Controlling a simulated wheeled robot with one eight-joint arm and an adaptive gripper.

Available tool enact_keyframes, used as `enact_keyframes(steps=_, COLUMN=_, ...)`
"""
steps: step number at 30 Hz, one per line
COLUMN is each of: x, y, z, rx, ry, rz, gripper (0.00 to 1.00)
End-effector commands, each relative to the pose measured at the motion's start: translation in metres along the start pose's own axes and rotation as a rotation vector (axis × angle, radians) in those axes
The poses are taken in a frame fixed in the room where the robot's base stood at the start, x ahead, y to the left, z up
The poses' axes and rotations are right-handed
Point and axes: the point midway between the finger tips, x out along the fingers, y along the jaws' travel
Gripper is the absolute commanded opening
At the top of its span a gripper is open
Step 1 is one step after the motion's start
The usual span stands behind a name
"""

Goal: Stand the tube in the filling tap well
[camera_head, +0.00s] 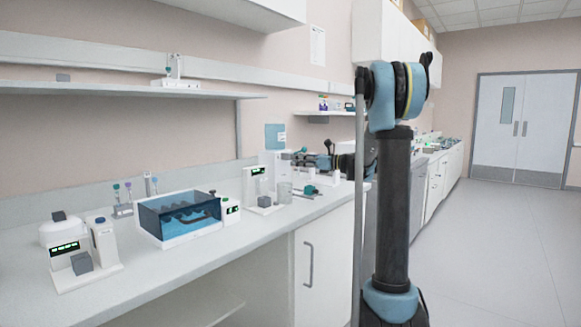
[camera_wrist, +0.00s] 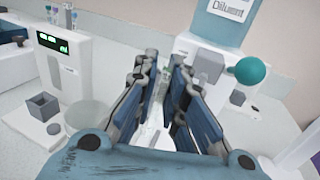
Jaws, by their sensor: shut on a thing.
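My gripper (camera_wrist: 164,72) is in the middle of the wrist view, its two blue and grey fingers reaching toward the filling station. It is shut on the tube, which is mostly hidden; only something pale shows between the fingers, and its tilt cannot be told. The filling station is a white housing (camera_wrist: 194,46) under a blue Diluent bottle (camera_wrist: 222,22), with a teal ball knob (camera_wrist: 250,70) at its right. In the head view the bottle (camera_head: 275,135) stands behind my gripper (camera_head: 303,161), which is above the bench. The tap well cannot be made out clearly behind the fingers.
A display unit with a grey square-welled block (camera_wrist: 44,106) stands left of my gripper, with a clear beaker (camera_wrist: 88,116) beside it. In the head view, a blue water bath (camera_head: 180,217) and a white device (camera_head: 80,262) stand further left on the bench.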

Motion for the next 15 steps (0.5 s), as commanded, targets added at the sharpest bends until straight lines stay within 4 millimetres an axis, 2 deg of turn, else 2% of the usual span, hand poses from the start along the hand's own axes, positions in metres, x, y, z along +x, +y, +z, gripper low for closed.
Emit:
enact_keyframes(steps=1, x=-0.010, y=-0.009, z=0.004, rx=0.000, ry=0.001, rz=-0.005, gripper=0.01)
enact_keyframes(steps=6, x=-0.035, y=-0.026, z=0.012, rx=-0.001, ry=0.002, rz=-0.003, gripper=0.01)
enact_keyframes(steps=11, x=-0.044, y=-0.032, z=0.013, rx=-0.001, ry=0.003, rz=-0.001, gripper=0.01)
enact_keyframes(steps=15, x=-0.044, y=-0.031, z=0.006, rx=-0.001, ry=0.003, rz=0.000, gripper=0.01)
